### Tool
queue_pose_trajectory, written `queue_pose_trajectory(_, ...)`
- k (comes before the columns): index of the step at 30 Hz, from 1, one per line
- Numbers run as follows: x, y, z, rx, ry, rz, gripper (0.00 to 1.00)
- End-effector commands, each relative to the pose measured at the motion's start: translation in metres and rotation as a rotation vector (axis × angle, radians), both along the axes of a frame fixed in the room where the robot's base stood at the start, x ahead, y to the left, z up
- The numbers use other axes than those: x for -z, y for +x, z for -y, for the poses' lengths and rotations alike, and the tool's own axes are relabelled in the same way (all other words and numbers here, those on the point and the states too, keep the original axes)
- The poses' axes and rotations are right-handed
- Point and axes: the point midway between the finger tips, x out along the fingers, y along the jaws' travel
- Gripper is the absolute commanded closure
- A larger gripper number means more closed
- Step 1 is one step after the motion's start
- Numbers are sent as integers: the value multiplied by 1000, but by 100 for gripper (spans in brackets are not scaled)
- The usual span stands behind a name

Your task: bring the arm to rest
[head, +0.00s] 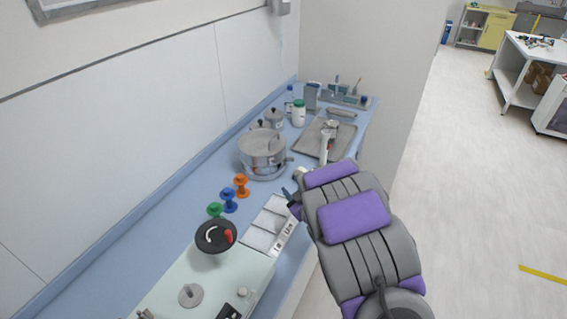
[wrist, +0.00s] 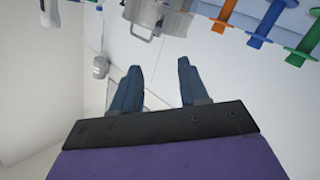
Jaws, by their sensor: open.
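My gripper (wrist: 159,66) is open in the wrist view, its two blue-grey fingers apart with nothing between them. In the head view my gripper (head: 291,200) shows only partly, at the end of my grey and purple arm, over the front part of the counter near the steel pot (head: 262,150). The arm hides part of the counter edge. The pot also shows at the top of the wrist view (wrist: 158,16), beyond the fingers and apart from them.
The blue counter (head: 165,225) runs along the wall. Orange (head: 241,185), blue (head: 229,200) and green (head: 215,210) pegs stand left of the gripper. A white tray (head: 262,232) lies close below it. A metal tray (head: 312,142) lies behind. Open floor (head: 480,170) is at right.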

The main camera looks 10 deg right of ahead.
Motion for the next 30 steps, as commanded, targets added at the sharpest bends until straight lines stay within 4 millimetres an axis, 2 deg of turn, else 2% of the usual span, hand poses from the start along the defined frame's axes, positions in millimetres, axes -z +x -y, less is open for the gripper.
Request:
queue_pose_trajectory(8,-6,-1,9,43,-21,-54,56)
queue_pose_trajectory(14,-23,-20,40,189,-58,-234,56)
queue_pose_trajectory(17,-31,-38,54,268,-62,-339,56)
queue_pose_trajectory(23,-45,-92,71,415,-38,-557,56)
queue_pose_trajectory(30,-61,-181,70,552,27,-833,56)
